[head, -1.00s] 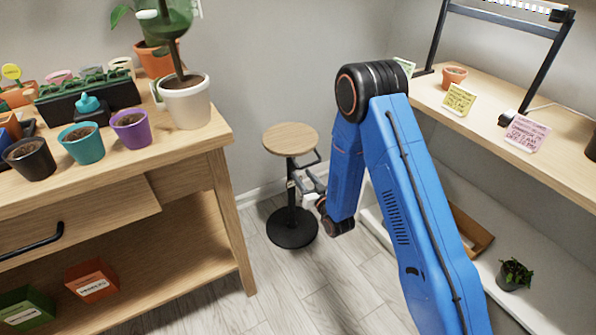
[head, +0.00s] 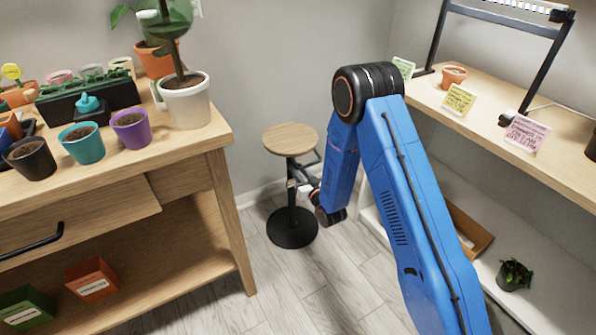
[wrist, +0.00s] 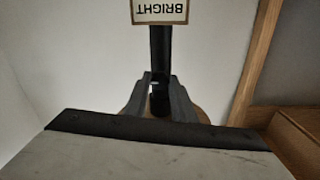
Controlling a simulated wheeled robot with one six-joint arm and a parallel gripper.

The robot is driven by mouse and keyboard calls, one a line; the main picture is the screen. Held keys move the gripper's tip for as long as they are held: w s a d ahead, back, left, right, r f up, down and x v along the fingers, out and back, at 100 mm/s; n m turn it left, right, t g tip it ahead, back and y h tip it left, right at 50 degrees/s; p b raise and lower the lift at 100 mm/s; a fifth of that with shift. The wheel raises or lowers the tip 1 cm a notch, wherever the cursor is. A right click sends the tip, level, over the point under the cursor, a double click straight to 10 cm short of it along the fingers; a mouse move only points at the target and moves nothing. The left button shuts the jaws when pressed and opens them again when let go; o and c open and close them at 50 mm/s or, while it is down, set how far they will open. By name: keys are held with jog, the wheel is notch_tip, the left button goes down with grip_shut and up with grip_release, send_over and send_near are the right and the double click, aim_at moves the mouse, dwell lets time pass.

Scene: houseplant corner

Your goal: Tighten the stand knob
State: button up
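The stand has a round wooden top (head: 290,139), a black post (head: 292,213) and a round black base (head: 292,228). It stands upright on the floor between the bench and the shelf. My gripper (head: 303,184) is beside the post, below the top, partly hidden by my arm. In the wrist view my gripper's dark fingers (wrist: 160,88) lie on both sides of a short black part that looks like the knob (wrist: 160,103), in line with the post (wrist: 160,48). Whether they touch it is unclear. A BRIGHT label (wrist: 160,10) is above them, upside down.
A wooden bench (head: 190,148) with pots stands at the left; a white pot (head: 185,103) is near its corner. A shelf unit (head: 480,125) stands at the right, with a wooden tray (head: 470,228) and a small plant (head: 514,275) low down. The floor before the stand is clear.

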jog(key=shift+m, duration=0.5)
jog(key=shift+d+f+m+g+y, duration=0.1)
jog(key=shift+m+g+y, duration=0.25)
jog(key=shift+m, duration=6.55)
jog(key=shift+d+m+g+y, duration=0.1)
jog(key=shift+m+g+y, duration=0.25)
jog(key=shift+m, duration=6.55)
jog(key=o, duration=1)
